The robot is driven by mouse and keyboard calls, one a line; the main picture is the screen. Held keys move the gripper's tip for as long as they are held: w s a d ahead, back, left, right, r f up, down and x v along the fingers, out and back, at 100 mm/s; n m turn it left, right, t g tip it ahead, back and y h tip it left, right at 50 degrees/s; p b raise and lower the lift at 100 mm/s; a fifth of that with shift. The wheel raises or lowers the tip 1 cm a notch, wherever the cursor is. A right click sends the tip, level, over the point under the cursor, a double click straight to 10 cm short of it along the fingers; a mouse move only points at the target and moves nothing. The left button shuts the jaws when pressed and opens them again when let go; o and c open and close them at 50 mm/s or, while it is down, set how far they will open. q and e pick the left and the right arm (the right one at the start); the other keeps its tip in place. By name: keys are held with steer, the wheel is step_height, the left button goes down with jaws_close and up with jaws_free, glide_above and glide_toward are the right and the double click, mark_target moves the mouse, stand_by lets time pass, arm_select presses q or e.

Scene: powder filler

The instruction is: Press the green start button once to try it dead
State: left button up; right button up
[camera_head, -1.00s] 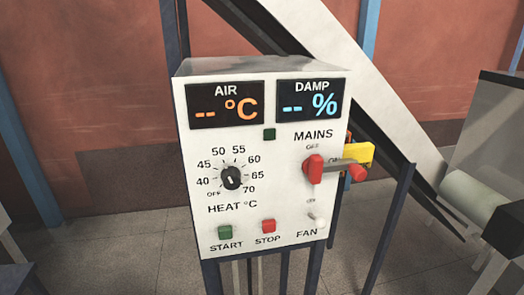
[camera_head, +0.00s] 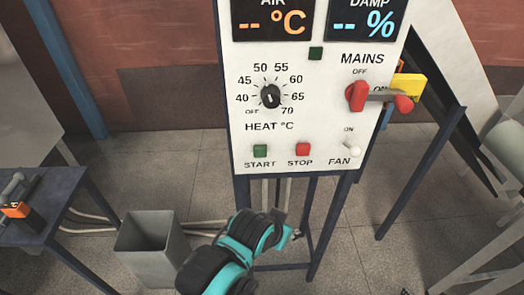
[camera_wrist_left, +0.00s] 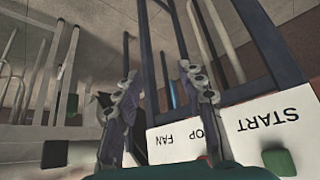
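The green START button (camera_head: 260,151) is at the lower left of the white control panel (camera_head: 330,120), left of the red STOP button (camera_head: 303,149). My left gripper (camera_head: 293,235) appears below the panel's lower edge in the head view, apart from the button. In the left wrist view the two fingers of my left gripper (camera_wrist_left: 160,72) are spread with nothing between them. There the panel is upside down, with the green button (camera_wrist_left: 280,161) at the lower right, off to the side of the fingers. My right gripper is in neither view.
The FAN toggle (camera_head: 352,150) is right of STOP. The displays show dashes. A grey bin (camera_head: 150,240) and a blue table (camera_head: 50,215) stand left.

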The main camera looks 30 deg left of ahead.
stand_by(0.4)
arm_select(q)
jaws_close()
stand_by(1.1)
